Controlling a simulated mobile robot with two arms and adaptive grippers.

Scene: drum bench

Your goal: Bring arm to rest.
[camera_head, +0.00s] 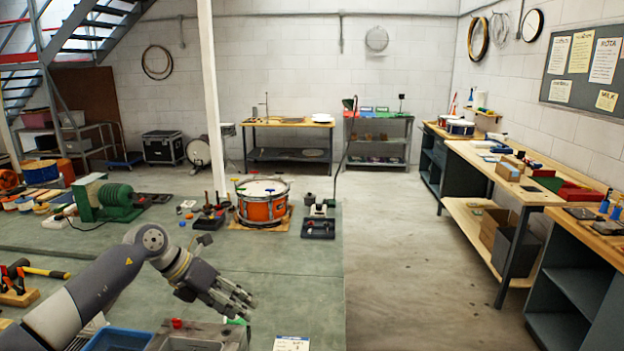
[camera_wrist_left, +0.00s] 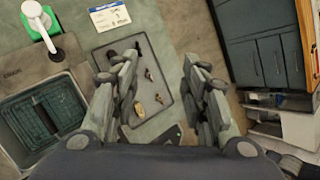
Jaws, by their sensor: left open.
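My left gripper (camera_head: 236,299) reaches in from the lower left in the head view, above the near part of the green bench top (camera_head: 290,255). In the left wrist view its two fingers (camera_wrist_left: 158,85) stand apart with nothing held between them. Below and beyond the fingers, a grey tray (camera_wrist_left: 168,60) holds several small parts. My right gripper does not show in either view.
An orange drum (camera_head: 263,205) stands farther back on the bench. A green motor (camera_head: 108,198) is at left. A blue bin (camera_head: 118,341) and a grey container (camera_head: 205,338) lie near the arm. A white card (camera_head: 291,343) is at the front. Open floor (camera_head: 400,250) lies right.

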